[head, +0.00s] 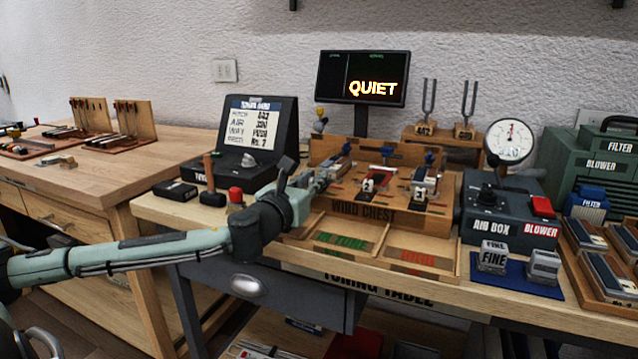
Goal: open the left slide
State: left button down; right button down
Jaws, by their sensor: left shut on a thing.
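The wind chest (372,222) stands on the tuning table, with numbered blocks 2 (368,186) and 3 (419,195) on its top. My left gripper (336,171) reaches in from the left over the left end of the chest top. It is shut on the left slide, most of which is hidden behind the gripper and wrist. How far the slide is out cannot be told. Blue knobs stand behind the middle (388,153) and right (430,157) positions. My right gripper is not in view.
Shallow trays marked in green (340,244) and red (418,258) lie in front of the chest. The air box (497,212) and dial gauge (510,141) stand to the right. A tuning display (255,115) stands at left; the monitor (362,78) reads QUIET.

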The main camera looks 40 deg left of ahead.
pick_arm(q)
jog(key=shift+f, duration=0.2)
jog(key=c, duration=1.8)
grip_release()
jog(key=shift+s, duration=0.1)
jog(key=o, duration=0.4)
jog(key=shift+s+r, duration=0.15)
jog(key=shift+c, duration=0.2)
jog(key=shift+v, duration=3.7)
